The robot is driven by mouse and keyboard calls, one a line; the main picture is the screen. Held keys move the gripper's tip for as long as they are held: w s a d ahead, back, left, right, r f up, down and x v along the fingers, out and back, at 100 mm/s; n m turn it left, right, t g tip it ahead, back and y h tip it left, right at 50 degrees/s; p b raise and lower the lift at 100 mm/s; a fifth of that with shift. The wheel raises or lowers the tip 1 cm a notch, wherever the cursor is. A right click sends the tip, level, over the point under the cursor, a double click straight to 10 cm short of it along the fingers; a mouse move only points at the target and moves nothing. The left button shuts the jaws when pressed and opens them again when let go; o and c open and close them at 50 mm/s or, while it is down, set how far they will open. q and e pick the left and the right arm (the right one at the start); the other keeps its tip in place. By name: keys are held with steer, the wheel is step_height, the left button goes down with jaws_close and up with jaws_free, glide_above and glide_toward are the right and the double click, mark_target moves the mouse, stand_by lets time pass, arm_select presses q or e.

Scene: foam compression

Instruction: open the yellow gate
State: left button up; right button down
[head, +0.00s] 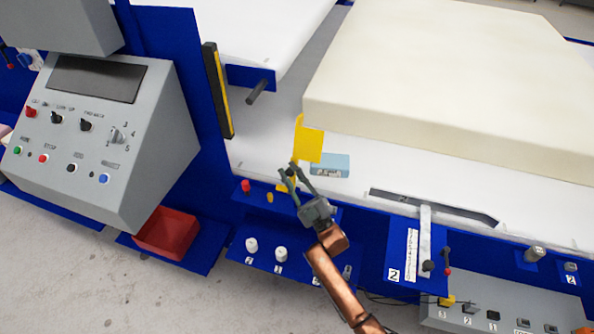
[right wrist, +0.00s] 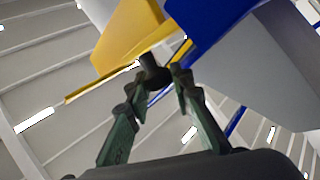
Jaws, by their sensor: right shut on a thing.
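The yellow gate (head: 309,142) is an upright yellow plate at the front edge of the white machine bed. It also shows from below in the right wrist view (right wrist: 125,38), as a yellow panel with a long narrow edge. My right gripper (head: 289,170) is just in front of the gate's lower part. In the right wrist view its fingers (right wrist: 158,82) are closed around a dark round knob (right wrist: 152,70) by the gate's lower edge. In the head view the fingers hide the knob. My left gripper is not in view.
A light blue labelled block (head: 330,165) lies just right of the gate. A large cream foam slab (head: 450,90) is behind. A grey control panel (head: 110,140) and a red bin (head: 166,233) are at left. White knobs (head: 281,254) stand on the blue ledge below.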

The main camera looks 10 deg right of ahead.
steer(key=shift+a+f, duration=0.3)
steer(key=shift+f, duration=0.05)
steer(key=c, duration=1.7)
jaws_free()
steer(key=shift+c, duration=0.2)
steer(key=shift+d+r, duration=0.1)
steer(key=shift+r, duration=0.15)
step_height(320, 180, up, 10)
steer(key=shift+f, duration=0.15)
